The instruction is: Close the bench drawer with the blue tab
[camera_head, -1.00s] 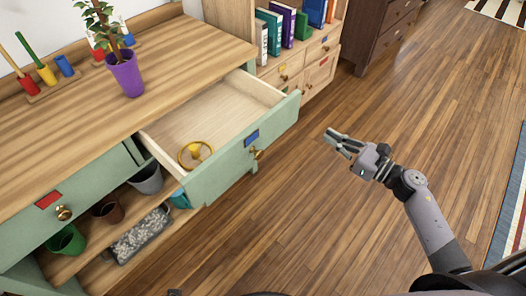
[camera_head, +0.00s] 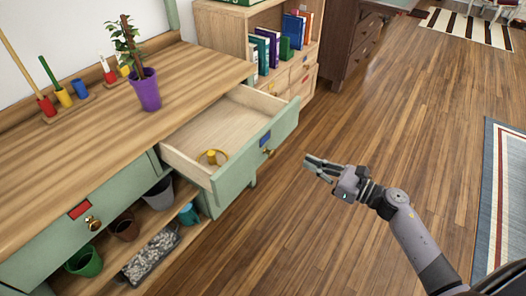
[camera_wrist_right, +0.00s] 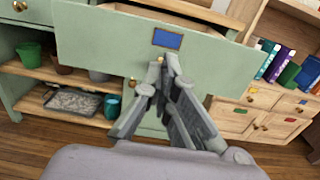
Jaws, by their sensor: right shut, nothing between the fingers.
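The bench drawer with the blue tab (camera_head: 265,138) is pulled out of the green bench (camera_head: 108,204), and a yellow ring-shaped item (camera_head: 212,158) lies inside it. Its brass knob (camera_head: 268,152) sits just below the tab. My right gripper (camera_head: 308,164) is shut and empty, in front of the drawer and to the right of the knob, apart from it in the head view. In the right wrist view, the drawer front (camera_wrist_right: 110,40) and blue tab (camera_wrist_right: 168,39) show beyond the fingertips (camera_wrist_right: 166,62), which partly cover the knob. My left gripper is not in view.
A second drawer with a red tab (camera_head: 80,210) is shut. A purple potted plant (camera_head: 146,92) stands on the bench top. Pots and a tray (camera_head: 150,257) fill the lower shelf. A bookcase (camera_head: 222,42) stands beyond. The wooden floor (camera_head: 330,225) is clear.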

